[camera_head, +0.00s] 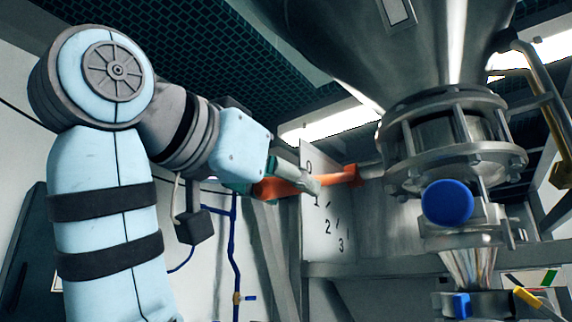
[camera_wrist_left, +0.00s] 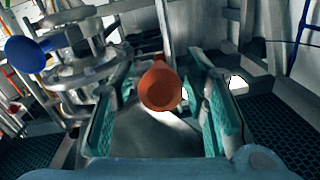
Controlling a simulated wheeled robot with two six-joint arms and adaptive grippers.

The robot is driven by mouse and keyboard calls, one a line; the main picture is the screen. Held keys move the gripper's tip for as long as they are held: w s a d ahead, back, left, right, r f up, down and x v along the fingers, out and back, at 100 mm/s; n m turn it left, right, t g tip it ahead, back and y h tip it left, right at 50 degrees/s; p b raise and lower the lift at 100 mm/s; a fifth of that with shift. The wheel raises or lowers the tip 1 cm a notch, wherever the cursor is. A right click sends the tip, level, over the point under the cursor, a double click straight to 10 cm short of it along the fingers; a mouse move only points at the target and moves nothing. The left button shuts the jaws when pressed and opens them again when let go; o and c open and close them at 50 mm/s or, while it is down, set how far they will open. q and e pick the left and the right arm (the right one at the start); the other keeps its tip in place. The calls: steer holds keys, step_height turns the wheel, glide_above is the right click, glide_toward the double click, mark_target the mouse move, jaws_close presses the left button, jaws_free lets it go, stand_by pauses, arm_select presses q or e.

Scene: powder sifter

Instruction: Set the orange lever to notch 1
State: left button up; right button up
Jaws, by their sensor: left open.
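The orange lever (camera_head: 268,187) sticks out to the left from its orange pivot end (camera_head: 352,174) on the sifter's body. It crosses a pale plate (camera_head: 318,240) numbered 0 to 3 from top to bottom. The lever lies between the 0 and the 1, near the 1; the exact notch is hard to tell. My left gripper (camera_head: 298,181) is at the lever and covers part of it. In the left wrist view the orange lever (camera_wrist_left: 160,88) points end-on at the camera between the open, teal-padded fingers, with gaps on both sides. My right gripper is out of view.
A steel hopper (camera_head: 420,50) narrows to a bolted flange (camera_head: 455,150) right of the lever. A blue round knob (camera_head: 447,203) sits below the flange. A blue pipe (camera_head: 234,250) runs down the wall at left. Space below and left of the lever looks clear.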

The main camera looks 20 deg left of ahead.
arm_select(q)
steer(key=shift+w+a+f, duration=0.1)
steer(key=shift+f, duration=0.05)
jaws_close()
steer(key=f+t+b, duration=0.1)
steer(key=b, duration=0.2)
steer(key=w+f+b, duration=0.1)
steer(key=f+b, duration=0.1)
steer(key=b, duration=0.1)
steer(key=w+d+f+t+b, duration=0.1)
steer(key=f+b, duration=0.1)
steer(key=b, duration=0.1)
steer(key=shift+w+f+t+h, duration=0.15)
steer(key=shift+w+t+h, duration=0.15)
steer(key=shift+h, duration=0.1)
jaws_free()
steer(key=shift+s, duration=0.1)
steer(key=v, duration=0.7)
steer(key=shift+s, duration=0.25)
